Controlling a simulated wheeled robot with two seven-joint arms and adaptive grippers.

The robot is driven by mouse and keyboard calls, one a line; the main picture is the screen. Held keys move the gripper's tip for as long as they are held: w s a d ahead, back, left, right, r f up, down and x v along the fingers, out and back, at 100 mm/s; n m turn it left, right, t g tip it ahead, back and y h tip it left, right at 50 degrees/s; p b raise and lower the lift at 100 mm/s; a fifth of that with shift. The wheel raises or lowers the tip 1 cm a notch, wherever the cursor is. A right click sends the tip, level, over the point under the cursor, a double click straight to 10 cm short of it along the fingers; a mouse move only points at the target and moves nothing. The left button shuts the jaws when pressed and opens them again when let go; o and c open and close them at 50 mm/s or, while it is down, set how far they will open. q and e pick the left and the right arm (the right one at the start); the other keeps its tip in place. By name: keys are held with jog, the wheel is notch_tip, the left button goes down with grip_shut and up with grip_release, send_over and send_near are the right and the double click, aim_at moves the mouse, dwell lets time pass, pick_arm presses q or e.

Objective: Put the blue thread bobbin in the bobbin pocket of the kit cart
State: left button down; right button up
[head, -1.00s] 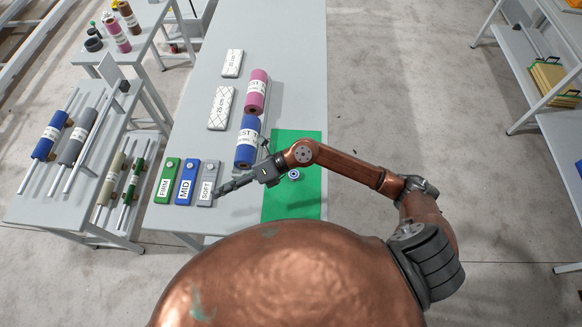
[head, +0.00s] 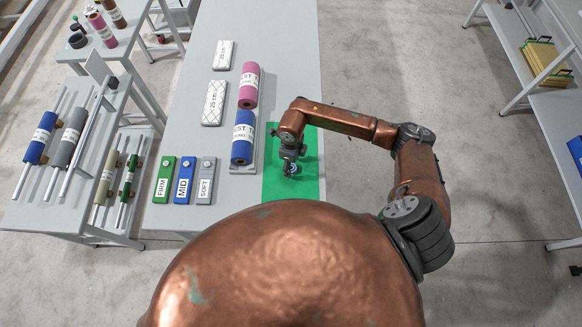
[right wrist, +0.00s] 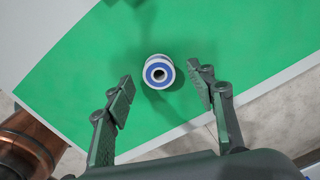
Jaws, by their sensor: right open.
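The blue thread bobbin (right wrist: 158,72) stands on the green mat (right wrist: 60,90), its blue ring and dark centre hole facing up in the right wrist view. In the head view the bobbin (head: 290,169) is partly hidden by my right gripper (head: 291,165). My right gripper (right wrist: 165,93) points down over the mat with its two fingers spread. The bobbin lies between and slightly beyond the fingertips, with no visible contact. My left gripper is not in view. I cannot make out a kit cart or bobbin pocket for certain.
FIRM, MID and SOFT blocks (head: 185,181) lie on the grey table (head: 290,60). A roll rack (head: 30,200) stands left. A shelf (head: 500,75) stands right across open floor.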

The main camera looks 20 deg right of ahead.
jog(key=shift+f, duration=1)
jog(key=c, duration=1.1)
jog(key=shift+o, duration=0.2)
jog(key=shift+r, duration=0.15)
